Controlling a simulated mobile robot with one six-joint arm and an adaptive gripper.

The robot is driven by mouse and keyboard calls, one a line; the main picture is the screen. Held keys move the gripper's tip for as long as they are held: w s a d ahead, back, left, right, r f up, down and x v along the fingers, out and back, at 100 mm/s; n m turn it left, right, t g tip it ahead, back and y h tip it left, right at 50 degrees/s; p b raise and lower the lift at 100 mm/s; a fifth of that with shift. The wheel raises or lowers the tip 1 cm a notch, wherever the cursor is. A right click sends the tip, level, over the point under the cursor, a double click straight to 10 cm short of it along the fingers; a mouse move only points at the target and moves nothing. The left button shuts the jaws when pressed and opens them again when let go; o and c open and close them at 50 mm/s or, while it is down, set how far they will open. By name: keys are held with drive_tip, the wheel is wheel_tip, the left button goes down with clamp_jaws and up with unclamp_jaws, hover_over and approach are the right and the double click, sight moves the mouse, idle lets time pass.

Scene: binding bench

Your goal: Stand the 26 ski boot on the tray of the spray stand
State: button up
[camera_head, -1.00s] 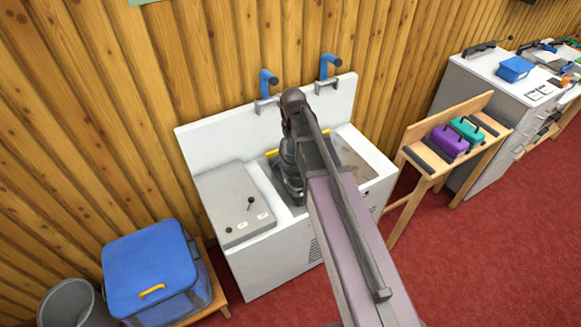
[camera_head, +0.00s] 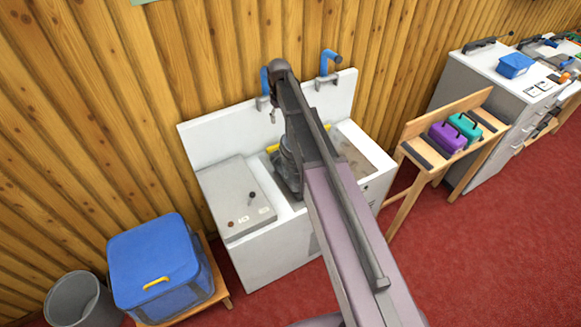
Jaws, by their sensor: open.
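A dark grey ski boot (camera_head: 287,168) stands in the middle bay of the white spray stand (camera_head: 222,133). It looks upright, but my arm hides its right side and I cannot read a size on it. The tray under it is mostly hidden. My gripper (camera_head: 273,116) shows only as a small part past the end of my arm, above and behind the boot. It is open and apart from the boot, with nothing seen in it.
A yellow bar (camera_head: 272,148) lies behind the boot. Blue handles (camera_head: 331,60) rise at the stand's back panel. A grey lid (camera_head: 236,197) covers its left side. A wooden bench (camera_head: 427,158) with purple and teal boxes stands right, a blue bin (camera_head: 155,262) left.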

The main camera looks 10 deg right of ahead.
sight(282, 142)
drive_tip(key=shift+f+b, duration=4)
drive_tip(key=shift+f, duration=0.2)
drive_tip(key=shift+f+b, duration=2.6)
clamp_jaws()
